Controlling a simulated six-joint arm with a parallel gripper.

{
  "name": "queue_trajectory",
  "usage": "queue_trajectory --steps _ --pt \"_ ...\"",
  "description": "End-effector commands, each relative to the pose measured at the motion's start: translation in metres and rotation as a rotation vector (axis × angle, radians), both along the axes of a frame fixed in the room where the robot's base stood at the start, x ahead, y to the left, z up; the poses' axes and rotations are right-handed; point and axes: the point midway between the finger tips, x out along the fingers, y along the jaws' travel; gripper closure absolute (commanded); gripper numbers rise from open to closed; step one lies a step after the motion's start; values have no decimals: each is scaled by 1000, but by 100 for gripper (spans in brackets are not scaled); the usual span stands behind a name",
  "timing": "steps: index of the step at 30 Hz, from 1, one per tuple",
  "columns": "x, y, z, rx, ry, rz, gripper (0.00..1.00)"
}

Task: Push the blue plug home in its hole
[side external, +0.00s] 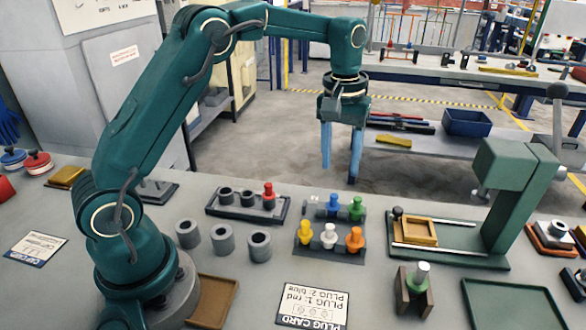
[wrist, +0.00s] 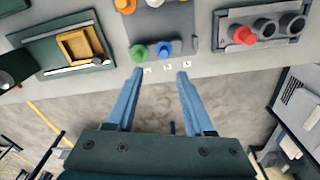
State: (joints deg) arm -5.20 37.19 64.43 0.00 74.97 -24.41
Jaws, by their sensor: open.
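The blue plug (side external: 333,204) stands upright in the back row of a grey plug rack (side external: 318,248), beside a green plug (side external: 356,208). The blue plug also shows in the wrist view (wrist: 164,48), just beyond my fingertips. A dark holder (side external: 222,210) to the left of the rack has a row of three sockets. The red plug (side external: 268,194) is in its right socket in the side view; the other two are empty. My gripper (side external: 340,170) is open and empty, pointing down above and behind the rack. It also shows in the wrist view (wrist: 160,74).
Yellow, white and orange plugs fill the rack's front row. Three loose grey cylinders (side external: 222,238) stand left. A plug card (side external: 313,306) lies in front, reading plug 1 red, plug 2 blue. A green press (side external: 520,190) with a wooden frame (side external: 416,232) stands right.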

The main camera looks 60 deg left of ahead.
Motion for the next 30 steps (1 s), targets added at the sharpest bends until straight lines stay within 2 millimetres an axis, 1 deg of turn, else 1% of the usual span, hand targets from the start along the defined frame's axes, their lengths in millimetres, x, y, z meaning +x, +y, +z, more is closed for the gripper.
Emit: queue_trajectory --steps 1,3,8,15,20,27,29,30 --pt "0 1 -10 -2 24 3 47" --pt "-2 2 -19 -4 47 5 47" --pt "-4 3 -34 -6 65 8 47" --pt "-4 3 -64 -7 62 7 47" --pt "-3 3 -73 -6 59 7 47" --pt "-3 3 -74 -6 57 6 47" --pt "-3 3 -74 -6 57 6 70" --pt "-3 2 -74 -6 57 6 85"
